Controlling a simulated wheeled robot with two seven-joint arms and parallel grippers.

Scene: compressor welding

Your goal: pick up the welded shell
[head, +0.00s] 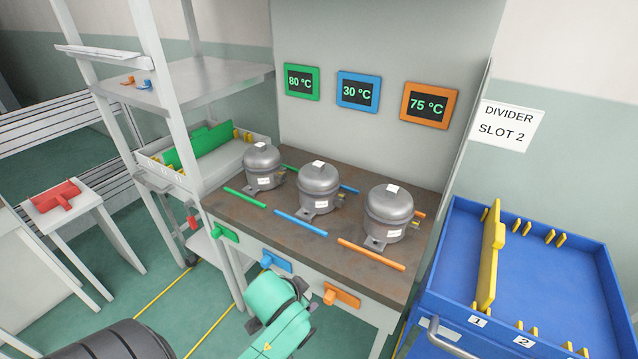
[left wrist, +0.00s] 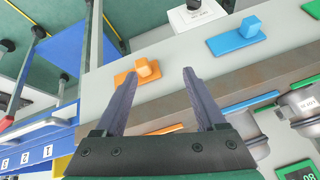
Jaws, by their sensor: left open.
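Three grey shells stand upright in a row on the brown bench top (head: 240,207): a left one (head: 263,168), a middle one (head: 318,188) and a right one (head: 389,213). Each has a pale tag on top; I cannot tell by look which is welded. My left gripper (head: 280,298) is in front of the bench, below the shells and apart from them. In the left wrist view its open fingers (left wrist: 158,78) are empty, with the orange handle (left wrist: 143,69) beyond them. Parts of shells (left wrist: 305,108) show at that view's right edge. My right gripper is not in view.
Displays read 80 °C in green (head: 301,82), 30 °C in blue (head: 358,91) and 75 °C in orange (head: 430,105). Matching handles stick out from the bench front. A blue bin (head: 455,245) with a yellow divider (head: 491,257) stands at right, a white rack (head: 205,82) at left.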

